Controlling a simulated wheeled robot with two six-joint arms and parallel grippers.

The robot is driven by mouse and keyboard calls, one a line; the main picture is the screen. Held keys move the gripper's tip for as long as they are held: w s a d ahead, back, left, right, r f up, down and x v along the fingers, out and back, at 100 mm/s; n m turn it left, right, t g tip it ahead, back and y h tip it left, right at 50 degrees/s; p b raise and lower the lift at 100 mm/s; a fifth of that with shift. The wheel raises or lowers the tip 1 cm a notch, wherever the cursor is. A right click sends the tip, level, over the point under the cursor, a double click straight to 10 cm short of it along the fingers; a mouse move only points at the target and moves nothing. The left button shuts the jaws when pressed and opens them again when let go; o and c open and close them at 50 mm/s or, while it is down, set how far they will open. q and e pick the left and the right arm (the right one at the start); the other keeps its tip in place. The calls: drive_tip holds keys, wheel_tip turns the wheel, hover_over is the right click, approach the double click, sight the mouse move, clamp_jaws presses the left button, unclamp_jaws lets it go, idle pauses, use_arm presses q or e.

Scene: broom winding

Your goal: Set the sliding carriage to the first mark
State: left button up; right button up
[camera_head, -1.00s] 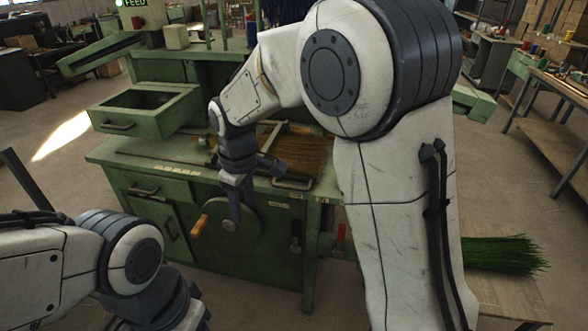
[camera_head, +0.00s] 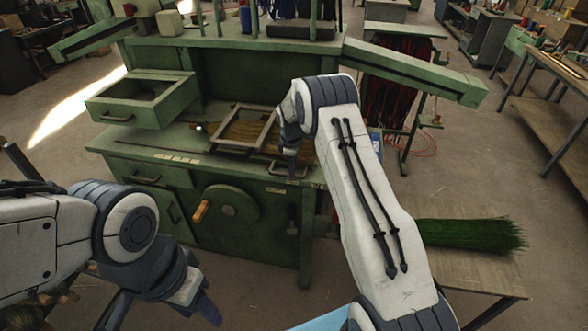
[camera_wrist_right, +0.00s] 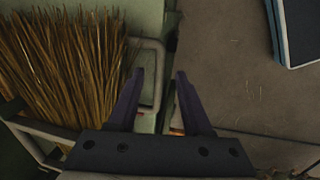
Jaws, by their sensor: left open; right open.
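The sliding carriage appears to be the pale rectangular frame (camera_head: 243,128) lying over straw bristles on the green bench top. A row of small pale mark labels (camera_head: 178,158) runs along the bench's front edge, to the left of the frame. My right gripper (camera_head: 289,172) is at the frame's right front corner, its fingertips hard to make out there. In the right wrist view it is open and empty (camera_wrist_right: 158,95), with a metal bar loop (camera_wrist_right: 158,62) and bristles (camera_wrist_right: 65,65) below. My left gripper (camera_head: 205,308) is open, low in front of the bench.
A crank wheel (camera_head: 230,204) with a wooden handle (camera_head: 201,211) is on the bench front. An open drawer box (camera_head: 140,98) stands at the back left. Green bristles (camera_head: 470,234) lie on a low table at right. A blue-edged object (camera_wrist_right: 298,30) is at the wrist view's top right.

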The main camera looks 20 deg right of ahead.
drive_tip(key=shift+w+d+f, duration=0.1)
drive_tip(key=shift+w+f, duration=0.1)
drive_tip(key=shift+f, duration=1.25)
clamp_jaws()
idle(0.3)
